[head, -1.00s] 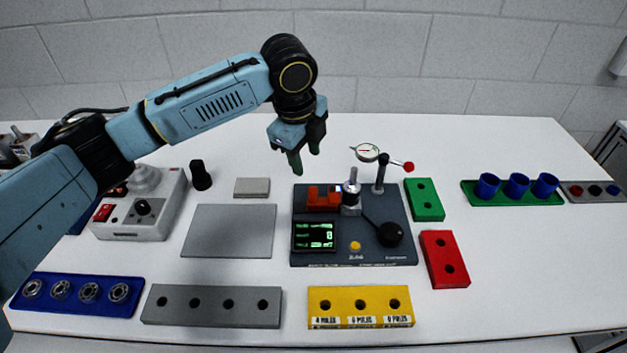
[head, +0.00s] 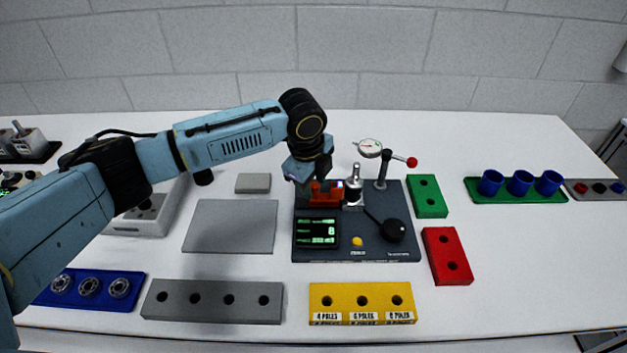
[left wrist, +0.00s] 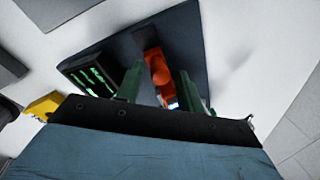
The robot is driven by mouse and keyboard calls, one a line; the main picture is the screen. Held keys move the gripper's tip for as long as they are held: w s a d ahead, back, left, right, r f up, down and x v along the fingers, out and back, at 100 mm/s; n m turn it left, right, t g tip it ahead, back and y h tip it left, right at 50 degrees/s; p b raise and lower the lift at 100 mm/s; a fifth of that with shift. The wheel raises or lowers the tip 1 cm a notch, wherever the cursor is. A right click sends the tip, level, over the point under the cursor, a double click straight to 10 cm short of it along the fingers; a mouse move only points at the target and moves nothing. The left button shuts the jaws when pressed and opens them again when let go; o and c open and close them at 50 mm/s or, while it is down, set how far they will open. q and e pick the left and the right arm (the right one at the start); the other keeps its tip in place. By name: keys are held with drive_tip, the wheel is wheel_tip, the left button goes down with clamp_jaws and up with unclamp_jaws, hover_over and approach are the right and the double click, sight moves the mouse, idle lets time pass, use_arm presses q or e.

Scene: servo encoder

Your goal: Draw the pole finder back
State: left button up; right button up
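The orange-red block (head: 325,199), which I take to be the pole finder, sits at the back left of the dark fixture base (head: 375,252). It also shows in the left wrist view (left wrist: 158,70). My left gripper (head: 316,178) is low at the back of this block. In the left wrist view its two green fingers are apart, one on each side of the block, with gaps visible. Contact is not visible. In the head view the fingertips are mostly hidden. My right gripper is not in view.
A metal post (head: 353,187) stands just right of the block, with a dial gauge (head: 369,148) and red-knobbed lever (head: 411,162) behind. A lit display (head: 317,233) is in front. Green (head: 427,196) and red (head: 446,256) blocks lie to the right.

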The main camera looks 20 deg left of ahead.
use_arm(q)
clamp_jaws()
drive_tip(key=a+p, duration=0.1)
drive_tip(key=s+a+p, duration=0.1)
drive_tip(key=shift+a+r+p, duration=0.15)
drive_tip(key=shift+a+p, duration=0.2)
drive_tip(key=shift+a, duration=0.35)
drive_tip(key=shift+f, duration=0.2)
drive_tip(key=shift+o, duration=0.9)
unclamp_jaws()
drive_tip(key=shift+a, duration=0.15)
